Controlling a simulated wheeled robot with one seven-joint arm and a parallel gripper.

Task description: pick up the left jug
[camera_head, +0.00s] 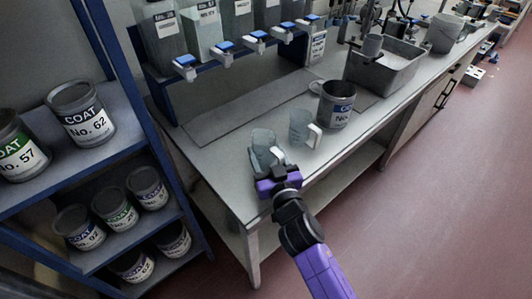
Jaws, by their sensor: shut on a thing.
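The left jug (263,139) is a clear, see-through measuring jug on the grey bench, near its front left end. My gripper (272,168) is at the near side of this jug and is shut on it, at what looks like the handle. The black and purple wrist hides the jug's lower front. Whether the jug's base touches the bench I cannot tell. A second clear jug (298,128) with a white handle stands upright just to the right, apart from my gripper.
A grey labelled can (336,104) stands right of the jugs. A metal basin (386,72) is beyond it. Dispensers with blue-topped taps (220,47) line the bench's back. A blue shelf (102,152) with coat cans stands at left. The bench's front left corner is clear.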

